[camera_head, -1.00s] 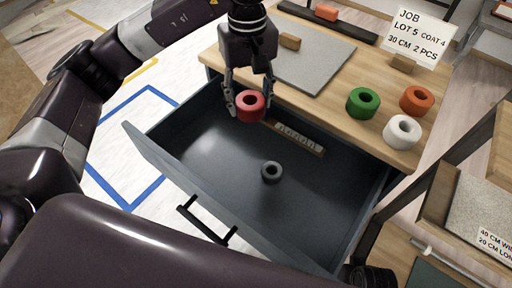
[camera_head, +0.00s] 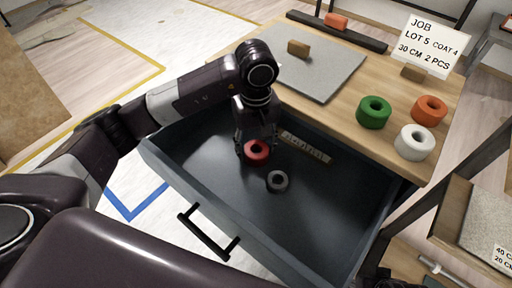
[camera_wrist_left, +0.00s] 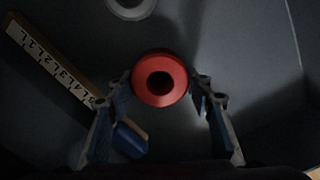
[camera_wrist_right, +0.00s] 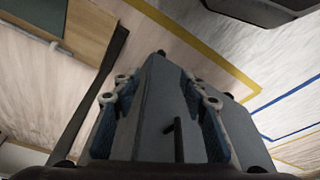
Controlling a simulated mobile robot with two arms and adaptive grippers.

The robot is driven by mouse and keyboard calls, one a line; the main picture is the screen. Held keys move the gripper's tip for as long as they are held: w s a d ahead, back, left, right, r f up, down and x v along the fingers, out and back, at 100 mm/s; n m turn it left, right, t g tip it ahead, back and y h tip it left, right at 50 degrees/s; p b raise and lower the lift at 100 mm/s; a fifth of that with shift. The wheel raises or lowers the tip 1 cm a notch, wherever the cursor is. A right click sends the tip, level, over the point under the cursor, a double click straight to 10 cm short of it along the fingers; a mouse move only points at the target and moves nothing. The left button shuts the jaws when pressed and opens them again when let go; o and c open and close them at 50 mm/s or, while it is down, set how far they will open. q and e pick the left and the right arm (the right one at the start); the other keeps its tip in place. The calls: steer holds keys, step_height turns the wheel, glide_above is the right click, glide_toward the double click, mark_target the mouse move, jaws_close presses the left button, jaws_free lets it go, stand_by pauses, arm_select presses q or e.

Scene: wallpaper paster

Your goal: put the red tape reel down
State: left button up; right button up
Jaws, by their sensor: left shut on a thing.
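The red tape reel (camera_head: 256,153) is inside the open drawer (camera_head: 330,215), low near its floor; I cannot tell whether it touches the floor. My left gripper (camera_head: 255,147) reaches down from above and is shut on the reel. In the left wrist view the red reel (camera_wrist_left: 160,80) sits between the two fingertips, its hole facing the camera. A grey reel (camera_head: 277,181) lies on the drawer floor just right of and nearer than the red one. My right gripper (camera_wrist_right: 160,90) is open, with the drawer's outside and handle (camera_wrist_right: 178,140) showing between its fingers.
A ruler (camera_head: 305,147) lies in the drawer behind the reels. A small blue piece (camera_wrist_left: 130,140) shows near a left finger. Green (camera_head: 374,112), orange (camera_head: 430,109) and white (camera_head: 415,142) reels stand on the tabletop by a job sign (camera_head: 430,42). The drawer's right part is clear.

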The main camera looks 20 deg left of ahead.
steer(key=shift+s+r, duration=0.1)
steer(key=shift+r, duration=0.2)
arm_select(q)
steer(key=o, duration=1.3)
arm_select(e)
steer(key=shift+r, duration=0.15)
arm_select(q)
steer(key=shift+r, duration=0.1)
steer(key=shift+r+p, duration=0.85)
steer(key=shift+r, duration=5.15)
arm_select(e)
step_height(320, 180, down, 7)
